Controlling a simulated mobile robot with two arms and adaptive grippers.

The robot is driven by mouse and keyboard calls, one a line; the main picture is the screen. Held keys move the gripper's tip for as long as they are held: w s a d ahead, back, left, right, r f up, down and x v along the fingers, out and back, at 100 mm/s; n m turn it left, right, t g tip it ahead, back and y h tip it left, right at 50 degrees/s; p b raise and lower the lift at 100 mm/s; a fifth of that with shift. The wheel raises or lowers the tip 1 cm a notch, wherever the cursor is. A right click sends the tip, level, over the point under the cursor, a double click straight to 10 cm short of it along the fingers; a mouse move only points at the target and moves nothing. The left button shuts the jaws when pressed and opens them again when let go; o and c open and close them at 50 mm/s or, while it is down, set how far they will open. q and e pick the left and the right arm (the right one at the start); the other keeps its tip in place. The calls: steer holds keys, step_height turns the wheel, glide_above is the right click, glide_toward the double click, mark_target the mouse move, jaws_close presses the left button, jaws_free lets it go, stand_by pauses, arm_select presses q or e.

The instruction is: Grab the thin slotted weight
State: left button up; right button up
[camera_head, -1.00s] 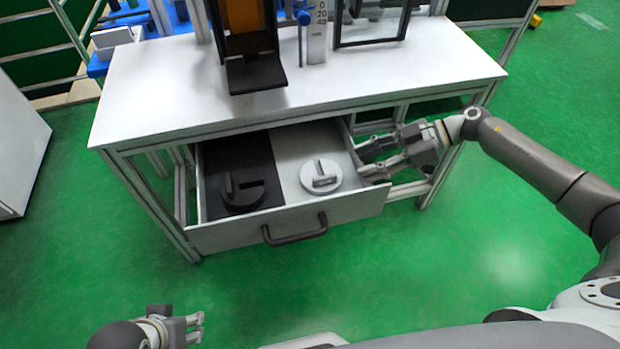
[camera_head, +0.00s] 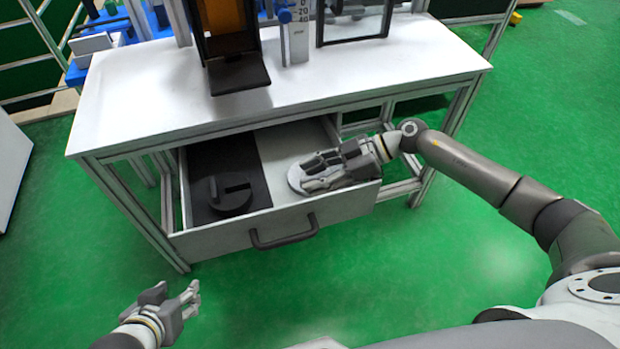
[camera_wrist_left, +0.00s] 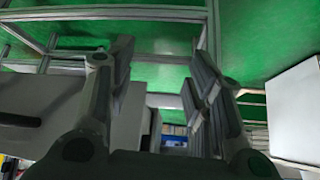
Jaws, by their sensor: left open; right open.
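In the head view two slotted weights lie in the open drawer (camera_head: 195,242). A dark weight (camera_head: 232,203) with an upright block lies on the black left half. A silver, flat-looking round weight (camera_head: 293,180) lies on the light right half, mostly hidden under my right gripper. My right gripper (camera_head: 308,174) is open, its fingers low over the silver weight; whether they straddle its block cannot be told. My left gripper (camera_head: 180,293) is open and empty, low in front of the drawer. Its open fingers also show in the left wrist view (camera_wrist_left: 160,75), with nothing between them.
The white table (camera_head: 350,80) stands above the drawer and carries a dark tower with a ledge (camera_head: 240,75), a scale (camera_head: 298,40) and a dark frame (camera_head: 350,35). The drawer handle (camera_head: 285,232) sticks out in front. Green floor in front is clear.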

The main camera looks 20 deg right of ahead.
steer(key=shift+c, duration=0.4)
jaws_close()
steer(key=shift+w+r, duration=0.1)
steer(key=shift+r, duration=0.05)
steer(key=shift+r, duration=0.15)
